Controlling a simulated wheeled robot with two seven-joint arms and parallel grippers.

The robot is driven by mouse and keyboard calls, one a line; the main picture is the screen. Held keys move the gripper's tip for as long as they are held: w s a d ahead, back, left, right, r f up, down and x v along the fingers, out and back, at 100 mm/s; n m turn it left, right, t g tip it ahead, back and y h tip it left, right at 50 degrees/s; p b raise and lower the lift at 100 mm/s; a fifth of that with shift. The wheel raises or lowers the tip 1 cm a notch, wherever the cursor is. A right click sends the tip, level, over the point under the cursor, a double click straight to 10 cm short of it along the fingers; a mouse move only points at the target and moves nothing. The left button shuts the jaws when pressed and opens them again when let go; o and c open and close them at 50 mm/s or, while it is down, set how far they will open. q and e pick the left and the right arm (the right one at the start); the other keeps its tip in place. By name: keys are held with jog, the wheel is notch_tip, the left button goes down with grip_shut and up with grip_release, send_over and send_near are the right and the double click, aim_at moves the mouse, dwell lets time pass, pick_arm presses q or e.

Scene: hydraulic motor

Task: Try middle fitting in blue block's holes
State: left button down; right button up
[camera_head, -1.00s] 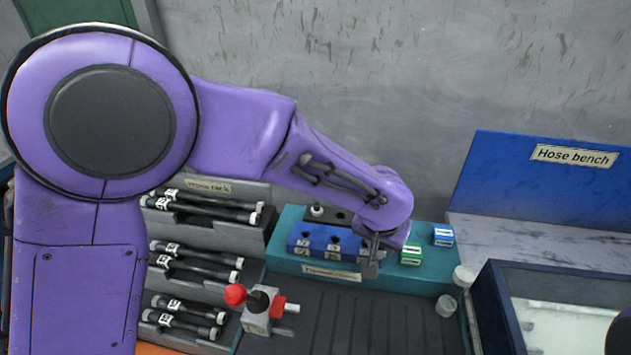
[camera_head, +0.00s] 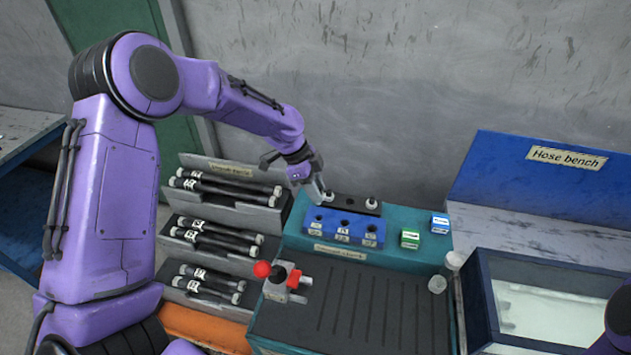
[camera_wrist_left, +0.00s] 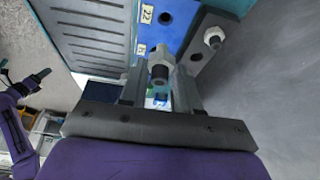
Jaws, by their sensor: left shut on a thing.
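My left gripper (camera_head: 318,195) is shut on a small grey metal fitting, which shows between its fingers in the left wrist view (camera_wrist_left: 160,66). The gripper is at the left end of the blue block (camera_head: 345,228), close to its left hole; I cannot tell whether the fitting touches the block. The blue block has a row of three holes and white number labels, and also shows in the wrist view (camera_wrist_left: 178,20). Behind it, the dark rack (camera_head: 350,202) bears a fitting at its right end (camera_head: 372,203) and one near its left end, beside my fingers.
A green box (camera_head: 410,239) and a blue box (camera_head: 440,223) stand right of the block on the teal bench (camera_head: 300,243). Hose racks (camera_head: 215,240) stand left. A red-knobbed device (camera_head: 285,282) sits in front. A blue-framed tray (camera_head: 480,312) is at right.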

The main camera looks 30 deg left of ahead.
pick_arm(q)
jog(key=shift+w+f+b, duration=0.2)
jog(key=shift+f+b, duration=0.25)
jog(key=shift+f, duration=0.15)
notch_tip(320, 180, down, 3)
jog(key=b, duration=0.3)
jog(key=shift+s+f, duration=0.15)
jog(key=shift+f, duration=0.05)
jog(key=shift+f+b, duration=0.25)
jog(key=shift+b, duration=0.05)
jog(key=shift+f+b, duration=0.95)
jog(key=shift+f, duration=0.7)
jog(key=c, duration=0.7)
grip_release()
jog(key=shift+c, duration=0.2)
jog(key=shift+r, duration=0.1)
jog(key=b+v, duration=0.1)
jog(key=v, duration=0.9)
jog(key=shift+r+b, duration=0.2)
jog(key=shift+b, duration=0.1)
